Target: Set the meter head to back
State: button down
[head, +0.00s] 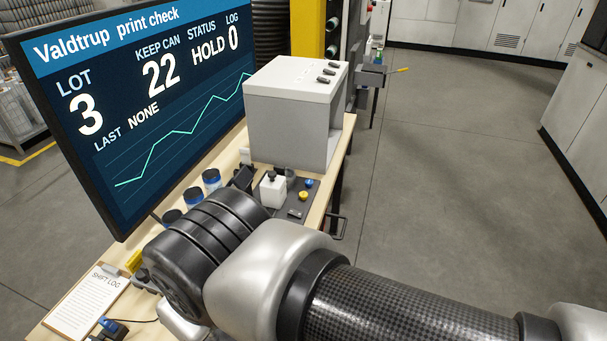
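A small white block with a black knob on top (272,188) stands on a dark base plate (295,212) on the bench. I cannot tell for sure whether it is the meter head, nor which way its knob is set. Yellow and blue round pieces sit on the plate to its right. My arm crosses the lower picture and covers part of the bench. My gripper's fingers cannot be made out; the wrist hides that area.
A large screen (140,100) stands along the left, reading lot 3, keep can 22, HOLD. A white-grey cabinet (290,115) stands behind the block. Several dark jars with blue bands (212,181) stand left of it. A shift log clipboard (88,305) lies front left. Floor at right is clear.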

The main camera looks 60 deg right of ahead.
aim_at(272, 188)
jog(key=z, duration=1.5)
